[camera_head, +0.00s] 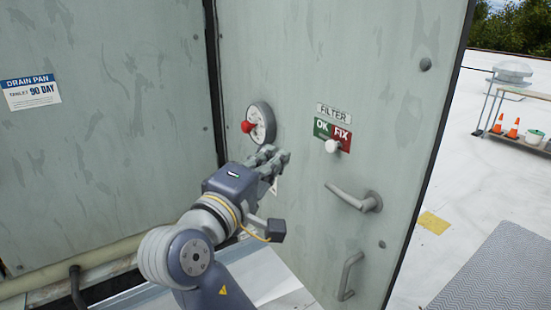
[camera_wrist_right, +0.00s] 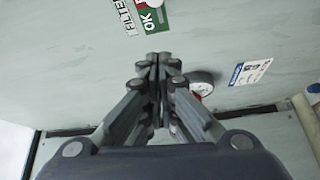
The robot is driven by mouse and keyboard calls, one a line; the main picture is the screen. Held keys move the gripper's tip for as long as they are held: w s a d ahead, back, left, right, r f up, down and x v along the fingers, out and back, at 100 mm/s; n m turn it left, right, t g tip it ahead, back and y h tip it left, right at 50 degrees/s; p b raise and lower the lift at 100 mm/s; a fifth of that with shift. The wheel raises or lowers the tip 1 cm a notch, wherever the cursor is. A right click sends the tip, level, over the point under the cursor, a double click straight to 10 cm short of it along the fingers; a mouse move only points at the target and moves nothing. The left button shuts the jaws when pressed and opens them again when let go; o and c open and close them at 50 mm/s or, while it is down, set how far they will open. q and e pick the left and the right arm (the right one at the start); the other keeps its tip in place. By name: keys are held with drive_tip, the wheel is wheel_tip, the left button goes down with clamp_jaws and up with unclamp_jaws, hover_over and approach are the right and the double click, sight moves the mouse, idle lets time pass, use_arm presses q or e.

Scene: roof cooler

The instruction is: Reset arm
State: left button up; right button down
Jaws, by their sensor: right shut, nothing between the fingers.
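My right arm reaches in from the bottom of the head view. Its gripper (camera_head: 272,160) is in front of the grey-green cooler door (camera_head: 295,70), just below a round dial with a red knob (camera_head: 262,124). The right wrist view shows the right gripper (camera_wrist_right: 158,62) with its fingers together and nothing between them. The dial (camera_wrist_right: 203,84) shows there partly behind the fingers. I cannot tell whether the fingertips touch the door. My left gripper is in neither view.
The door carries a FILTER OK/FIX sign with a white knob (camera_head: 332,146), a lever handle (camera_head: 355,198) and a lower pull handle (camera_head: 349,276). A DRAIN PAN label (camera_head: 31,91) is on the left panel. At right are a cart (camera_head: 515,135) with orange cones and a grey mat (camera_head: 500,270).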

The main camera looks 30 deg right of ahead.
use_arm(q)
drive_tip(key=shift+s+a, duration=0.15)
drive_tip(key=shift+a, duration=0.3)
